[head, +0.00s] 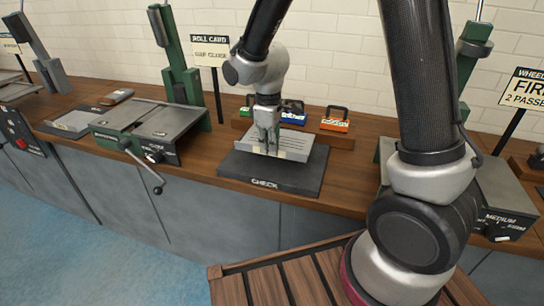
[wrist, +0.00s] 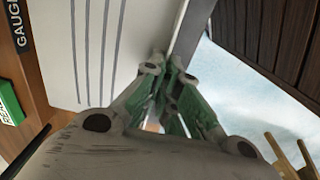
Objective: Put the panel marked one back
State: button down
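A pale panel with dark parallel lines (head: 294,146) lies on the dark plate marked CHECK (head: 290,183) on the wooden counter. It also fills the upper left of the wrist view (wrist: 98,45). No number one can be read on it. My gripper (head: 268,147) points down at the panel, left of its middle in the head view. In the wrist view my gripper's green-padded fingertips (wrist: 166,68) are close together at the panel's edge. They hide the spot where they meet it, so I cannot tell whether they pinch it.
Behind the plate, a wooden rack (head: 312,138) holds green, blue and orange blocks. A green-posted machine with a crank (head: 150,130) stands left, and another machine (head: 490,200) right. A slatted wooden surface (head: 285,283) is in front. Counter between plate and left machine is clear.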

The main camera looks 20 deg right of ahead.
aim_at(269, 169)
jog(key=shift+f, duration=2.5)
jog(key=shift+f, duration=0.15)
jog(key=c, duration=1.6)
grip_release()
jog(key=shift+c, duration=0.2)
notch_tip(269, 169, up, 12)
jog(key=s+d+r+m+t, duration=0.2)
jog(key=s+d+r+m, duration=0.4)
jog(key=d+r, duration=0.45)
jog(key=s+d+r+m+t, duration=0.1)
jog(key=s+d+m, duration=0.1)
jog(key=s+d, duration=0.2)
jog(key=s+d+r+m+t, duration=0.1)
jog(key=s+d+m, duration=0.2)
jog(key=s, duration=0.7)
jog(key=shift+s+d+r, duration=0.4)
jog(key=shift+d, duration=0.35)
